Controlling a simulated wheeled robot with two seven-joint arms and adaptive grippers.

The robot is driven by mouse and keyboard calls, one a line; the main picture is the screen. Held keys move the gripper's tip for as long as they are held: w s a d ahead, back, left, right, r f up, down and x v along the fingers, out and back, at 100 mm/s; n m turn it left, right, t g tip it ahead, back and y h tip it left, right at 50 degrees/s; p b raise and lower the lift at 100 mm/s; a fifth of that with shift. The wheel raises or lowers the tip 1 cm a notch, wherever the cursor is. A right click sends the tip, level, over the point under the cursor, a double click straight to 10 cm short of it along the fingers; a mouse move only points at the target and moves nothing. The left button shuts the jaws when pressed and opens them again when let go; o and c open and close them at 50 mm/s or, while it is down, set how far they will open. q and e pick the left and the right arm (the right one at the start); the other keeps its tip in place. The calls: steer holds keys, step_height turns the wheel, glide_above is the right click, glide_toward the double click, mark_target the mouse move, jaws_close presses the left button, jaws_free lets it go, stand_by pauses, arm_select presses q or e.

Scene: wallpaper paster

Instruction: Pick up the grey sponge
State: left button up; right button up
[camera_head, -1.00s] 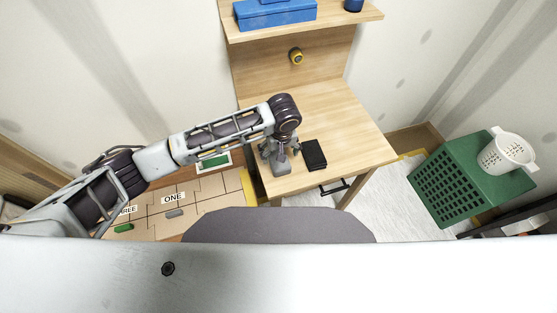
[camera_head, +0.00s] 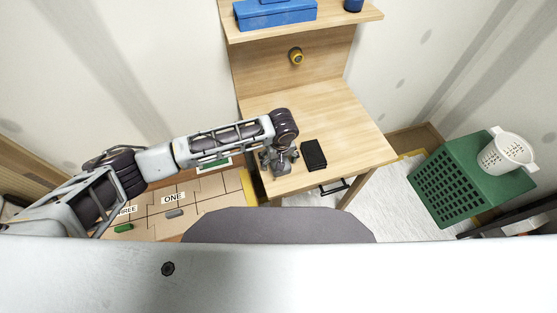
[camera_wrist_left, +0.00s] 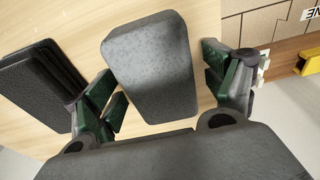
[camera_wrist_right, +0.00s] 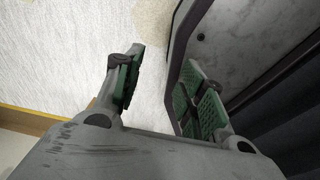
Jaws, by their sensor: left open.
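The grey sponge (camera_wrist_left: 152,67) is a rounded block on the wooden table (camera_head: 345,115). In the left wrist view it lies between the two green-padded fingers of my left gripper (camera_wrist_left: 165,90), with a gap showing on each side near the fingertips. The left gripper is open around it. In the head view my left gripper (camera_head: 279,160) points down at the table's front left part and hides the sponge. My right gripper (camera_wrist_right: 160,95) shows only in its wrist view, open and empty, above the pale floor.
A black block (camera_head: 313,154) lies just right of the left gripper and is close to one finger in the left wrist view (camera_wrist_left: 40,85). A green crate (camera_head: 465,180) with a white basket (camera_head: 505,153) stands at right. The table's back half is clear.

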steer(key=shift+s, duration=0.15)
arm_select(q)
steer(key=shift+c, duration=0.6)
steer(key=c, duration=0.9)
steer(key=shift+r, duration=0.65)
step_height(320, 180, up, 8)
steer(key=shift+f, duration=0.15)
steer(key=shift+r, duration=0.55)
arm_select(e)
steer(key=shift+s+a+r, duration=0.1)
steer(key=shift+s+a, duration=0.05)
steer(key=shift+s, duration=0.5)
